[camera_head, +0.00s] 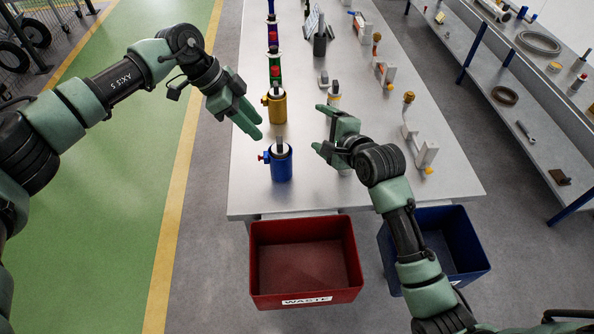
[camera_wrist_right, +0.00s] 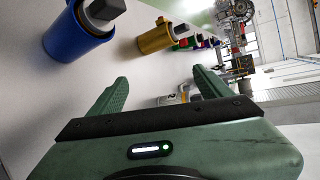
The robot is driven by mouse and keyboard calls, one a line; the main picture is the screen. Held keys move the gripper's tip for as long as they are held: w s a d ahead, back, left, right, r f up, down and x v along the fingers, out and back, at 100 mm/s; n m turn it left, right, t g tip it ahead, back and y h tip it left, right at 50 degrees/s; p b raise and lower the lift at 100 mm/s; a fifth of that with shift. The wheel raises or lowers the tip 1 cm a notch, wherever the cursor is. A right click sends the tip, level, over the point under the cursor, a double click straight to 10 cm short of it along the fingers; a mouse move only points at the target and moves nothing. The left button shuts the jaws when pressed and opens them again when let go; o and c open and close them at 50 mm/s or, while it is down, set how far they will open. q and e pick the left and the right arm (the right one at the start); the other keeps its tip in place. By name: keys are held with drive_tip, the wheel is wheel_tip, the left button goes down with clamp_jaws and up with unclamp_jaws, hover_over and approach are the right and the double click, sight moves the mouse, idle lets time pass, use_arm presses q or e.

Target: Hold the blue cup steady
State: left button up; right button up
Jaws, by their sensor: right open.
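The blue cup (camera_head: 281,168) stands upright near the front left of the grey table, with a grey block-like piece sticking out of its top and a red knob on its left side. It also shows at the upper left of the right wrist view (camera_wrist_right: 74,42). My left gripper (camera_head: 259,129) is up and to the left of the blue cup, apart from it, with its fingers spread and nothing between them. My right gripper (camera_head: 317,128) is to the right of the cup, open and empty, also apart from it. Its two fingers show in the right wrist view (camera_wrist_right: 160,78).
A yellow cup (camera_head: 276,105) stands just behind the blue one, with green and other coloured cups further back. White fixtures (camera_head: 427,152) line the table's right side. A red waste bin (camera_head: 305,260) and a blue bin (camera_head: 462,235) stand below the front edge.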

sight(288, 167)
drive_tip(key=s+a+f+m+y, duration=0.1)
drive_tip(key=s+a+f+m, duration=0.1)
drive_tip(key=m, duration=0.1)
drive_tip(key=s+a+f+m+g+y, duration=0.1)
drive_tip(key=s+a+f+m, duration=0.1)
drive_tip(key=f+m, duration=0.1)
drive_tip(key=s+a+f+m, duration=0.2)
drive_tip(key=m, duration=0.1)
drive_tip(key=shift+s+f+m+g+y, duration=0.15)
drive_tip(key=shift+f+m+g+y, duration=0.15)
drive_tip(key=shift+y, duration=0.1)
drive_tip(key=shift+s+a+f+m, duration=0.15)
drive_tip(key=shift+a+m, duration=0.15)
drive_tip(key=shift+m, duration=0.6)
drive_tip(key=x, duration=0.7)
drive_tip(key=shift+w+a, duration=0.25)
